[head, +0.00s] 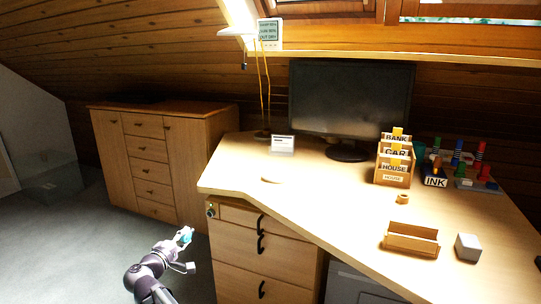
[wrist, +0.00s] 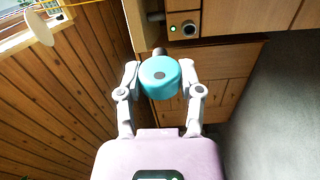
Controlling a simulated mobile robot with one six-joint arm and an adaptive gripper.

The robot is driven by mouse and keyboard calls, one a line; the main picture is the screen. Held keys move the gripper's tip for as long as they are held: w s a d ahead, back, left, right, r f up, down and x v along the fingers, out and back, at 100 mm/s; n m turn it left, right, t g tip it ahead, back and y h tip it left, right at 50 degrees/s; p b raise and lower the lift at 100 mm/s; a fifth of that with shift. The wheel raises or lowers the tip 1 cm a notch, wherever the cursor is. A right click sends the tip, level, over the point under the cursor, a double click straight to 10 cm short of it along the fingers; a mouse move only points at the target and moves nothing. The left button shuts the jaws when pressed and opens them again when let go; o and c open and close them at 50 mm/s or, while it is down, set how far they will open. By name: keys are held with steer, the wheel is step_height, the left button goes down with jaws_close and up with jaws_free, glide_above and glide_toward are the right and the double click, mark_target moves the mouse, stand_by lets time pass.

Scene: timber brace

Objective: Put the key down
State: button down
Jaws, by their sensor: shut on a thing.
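The key shows in the wrist view as a teal round head (wrist: 160,76) with a short dark shaft pointing away from me. My gripper (wrist: 161,84) is shut on the teal head, one finger on each side. In the head view my gripper (head: 184,238) is in the air in front of the cabinet, left of the desk's drawer unit, with a bit of teal between its fingers. A round lock (head: 210,210) sits at the top left of the drawer unit. In the wrist view the lock (wrist: 190,29) has a green light beside it. The key is apart from the lock.
The desk top (head: 340,200) has bare room at its front left, around a pale flat disc (head: 271,179). A wooden cabinet (head: 165,160) is behind.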

step_height(320, 180, up, 43)
steer(key=p, duration=4.2)
